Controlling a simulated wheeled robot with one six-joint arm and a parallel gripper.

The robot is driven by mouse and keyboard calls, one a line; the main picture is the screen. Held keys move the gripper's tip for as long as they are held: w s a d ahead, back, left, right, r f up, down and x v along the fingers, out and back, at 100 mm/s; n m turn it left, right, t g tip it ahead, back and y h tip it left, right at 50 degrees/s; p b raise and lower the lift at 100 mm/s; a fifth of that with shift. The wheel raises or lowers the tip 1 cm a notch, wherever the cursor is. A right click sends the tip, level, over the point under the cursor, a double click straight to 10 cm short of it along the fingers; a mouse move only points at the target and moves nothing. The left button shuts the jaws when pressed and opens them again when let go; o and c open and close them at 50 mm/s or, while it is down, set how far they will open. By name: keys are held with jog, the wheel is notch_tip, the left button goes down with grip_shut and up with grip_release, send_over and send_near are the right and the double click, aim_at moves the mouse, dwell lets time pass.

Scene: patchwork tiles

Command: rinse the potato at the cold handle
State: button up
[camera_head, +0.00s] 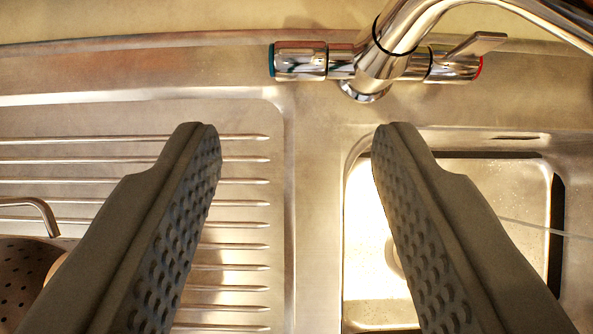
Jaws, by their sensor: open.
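My gripper (298,128) is open and empty, its two grey fingers wide apart above the sink. The cold handle (300,62), chrome with a blue end, is on the left of the tap (380,65), beyond the fingertips and between them in the picture. The hot handle (455,66) has a red end and its lever sticks out to the upper right. I cannot make out a potato for sure; a small tan edge shows beside the left finger at the lower left, mostly hidden.
A ribbed drainboard (235,215) lies on the left. The sink basin (505,190) is on the right, partly hidden by the right finger; a thin pale line crosses it, perhaps water. A perforated metal container (22,275) with a curved handle stands at lower left.

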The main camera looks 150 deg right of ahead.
jog(key=shift+v, duration=1.8)
jog(key=s+d+m+t+h, duration=0.1)
jog(key=s+d+t, duration=0.4)
jog(key=s, duration=1)
jog(key=s+d+f+m+t+h, duration=0.1)
jog(key=s+d+t, duration=0.4)
jog(key=s, duration=1.1)
jog(key=d+m+h, duration=0.1)
jog(key=m, duration=0.1)
jog(key=shift+s+d+f+m, duration=0.15)
jog(key=shift+s+f+m, duration=0.05)
jog(key=shift+f+m, duration=0.1)
jog(key=shift+o, duration=0.8)
jog(key=shift+s, duration=0.2)
jog(key=o, duration=0.5)
jog(key=shift+f, duration=0.1)
